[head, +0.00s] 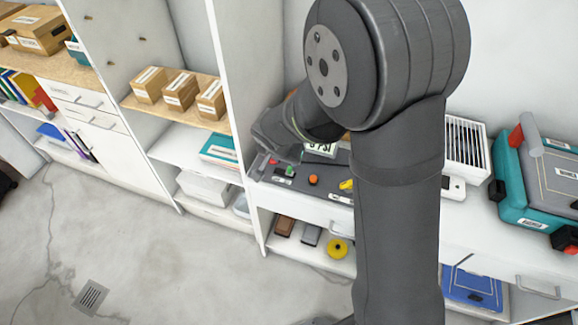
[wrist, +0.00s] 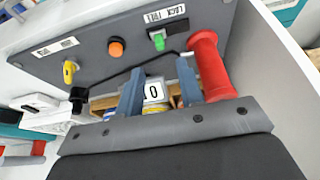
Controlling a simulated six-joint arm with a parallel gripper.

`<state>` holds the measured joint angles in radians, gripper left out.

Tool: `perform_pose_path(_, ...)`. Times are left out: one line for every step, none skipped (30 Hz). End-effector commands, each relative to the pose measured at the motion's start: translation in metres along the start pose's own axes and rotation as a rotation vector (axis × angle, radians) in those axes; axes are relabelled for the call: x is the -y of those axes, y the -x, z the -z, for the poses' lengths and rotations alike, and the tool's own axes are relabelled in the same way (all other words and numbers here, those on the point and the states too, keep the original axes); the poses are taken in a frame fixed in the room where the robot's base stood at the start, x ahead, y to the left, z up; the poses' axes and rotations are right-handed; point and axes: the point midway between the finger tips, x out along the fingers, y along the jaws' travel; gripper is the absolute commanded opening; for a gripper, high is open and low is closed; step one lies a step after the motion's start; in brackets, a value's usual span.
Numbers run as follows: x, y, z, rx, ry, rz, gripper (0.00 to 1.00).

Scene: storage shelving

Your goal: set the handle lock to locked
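A red cylindrical handle (wrist: 207,68) shows at the right of the dark control panel (wrist: 100,62) in the wrist view. A label (wrist: 166,14), seen upside down and seeming to read "LOCK" and "FREE", sits on the panel near it, beside a green switch (wrist: 158,41). My gripper (wrist: 160,66) is open, with two blue-grey fingers apart and no object seen held. The red handle is just right of the right finger; I cannot tell whether they touch. In the head view, my arm partly hides the panel (head: 325,187), and a small red part (head: 273,161) shows near my gripper.
An orange button (wrist: 116,47) and a yellow knob (wrist: 70,71) are on the same panel. A white side wall (wrist: 275,60) stands close to the right in the wrist view. A teal case (head: 540,190) stands farther right on the counter in the head view.

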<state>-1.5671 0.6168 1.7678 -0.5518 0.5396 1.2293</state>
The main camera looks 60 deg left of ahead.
Motion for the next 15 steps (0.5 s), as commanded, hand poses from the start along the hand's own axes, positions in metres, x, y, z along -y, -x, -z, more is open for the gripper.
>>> perform_pose_path(0.000,-0.010,0.000,0.002,0.001,-0.002,0.35)
perform_pose_path(0.000,-0.015,0.000,0.002,0.001,-0.002,0.35)
perform_pose_path(-0.001,-0.022,-0.001,0.003,0.002,-0.002,0.35)
perform_pose_path(0.000,-0.027,-0.001,0.003,0.001,-0.001,0.35)
perform_pose_path(0.000,-0.032,-0.001,0.002,0.001,-0.001,0.35)
perform_pose_path(0.000,-0.038,-0.001,0.002,0.002,-0.002,0.35)
perform_pose_path(0.000,-0.043,-0.001,0.002,0.001,-0.002,0.35)
perform_pose_path(0.000,-0.047,-0.001,0.002,0.001,-0.001,0.35)
perform_pose_path(0.000,-0.053,-0.001,0.002,0.001,0.000,0.35)
perform_pose_path(0.000,-0.057,0.000,0.001,0.001,0.000,0.35)
perform_pose_path(0.000,-0.060,0.000,0.001,0.000,-0.001,0.35)
perform_pose_path(0.000,-0.064,0.000,0.002,0.001,-0.001,0.35)
perform_pose_path(0.000,-0.067,0.000,0.001,0.001,0.000,0.35)
perform_pose_path(0.000,-0.069,0.000,0.001,0.001,0.000,0.35)
perform_pose_path(0.000,-0.072,0.000,0.000,0.002,0.001,0.35)
